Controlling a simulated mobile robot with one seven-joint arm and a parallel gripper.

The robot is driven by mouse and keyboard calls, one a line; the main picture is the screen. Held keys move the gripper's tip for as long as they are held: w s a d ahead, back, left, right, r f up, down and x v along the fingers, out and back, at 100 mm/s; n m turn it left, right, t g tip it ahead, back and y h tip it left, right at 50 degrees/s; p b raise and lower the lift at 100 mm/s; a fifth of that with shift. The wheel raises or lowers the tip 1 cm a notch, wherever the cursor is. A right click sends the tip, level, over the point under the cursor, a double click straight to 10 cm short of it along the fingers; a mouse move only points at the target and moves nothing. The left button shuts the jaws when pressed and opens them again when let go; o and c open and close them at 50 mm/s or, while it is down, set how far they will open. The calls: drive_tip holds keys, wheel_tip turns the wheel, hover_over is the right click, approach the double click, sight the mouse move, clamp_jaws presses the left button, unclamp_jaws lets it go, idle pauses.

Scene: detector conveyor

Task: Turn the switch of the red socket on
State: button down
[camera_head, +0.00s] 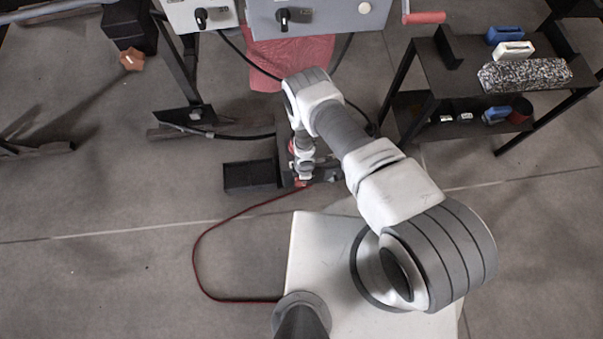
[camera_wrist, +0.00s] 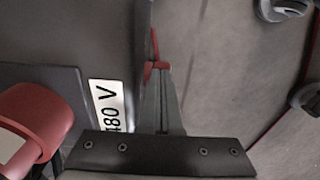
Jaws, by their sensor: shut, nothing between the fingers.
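The red socket (camera_wrist: 35,118) shows at the left edge of the wrist view, on a dark grey box (camera_wrist: 95,35) with a white label (camera_wrist: 108,105) reading 480 V. A small red part (camera_wrist: 157,64), perhaps the switch, shows at the box's right edge, at the tips of my fingers. My gripper (camera_wrist: 161,75) is shut and empty, beside that edge. Whether it touches the red part I cannot tell. In the head view my gripper (camera_head: 303,178) is low over the box, and my arm hides much of it.
A red cable (camera_head: 196,262) curves over the floor from the box to my base. A dark shelf (camera_head: 460,85) with small items stands right. Grey control panels (camera_head: 318,18) are at the back. The left floor is mostly clear.

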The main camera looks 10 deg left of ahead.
drive_tip(key=shift+d+f, duration=0.15)
drive_tip(key=shift+d, duration=0.1)
drive_tip(key=shift+w+d+f+y+b, duration=0.25)
drive_tip(key=shift+d+y+b, duration=0.25)
drive_tip(key=shift+y+b, duration=0.35)
drive_tip(key=shift+d+f+b, duration=0.15)
drive_tip(key=shift+d+b, duration=0.15)
drive_tip(key=shift+b, duration=0.15)
drive_tip(key=w+d+r+p, duration=0.1)
drive_tip(key=d+r+p, duration=0.4)
drive_tip(key=r, duration=0.6)
drive_tip(key=shift+w+d, duration=0.35)
drive_tip(key=shift+d, duration=0.55)
drive_tip(key=shift+s, duration=0.15)
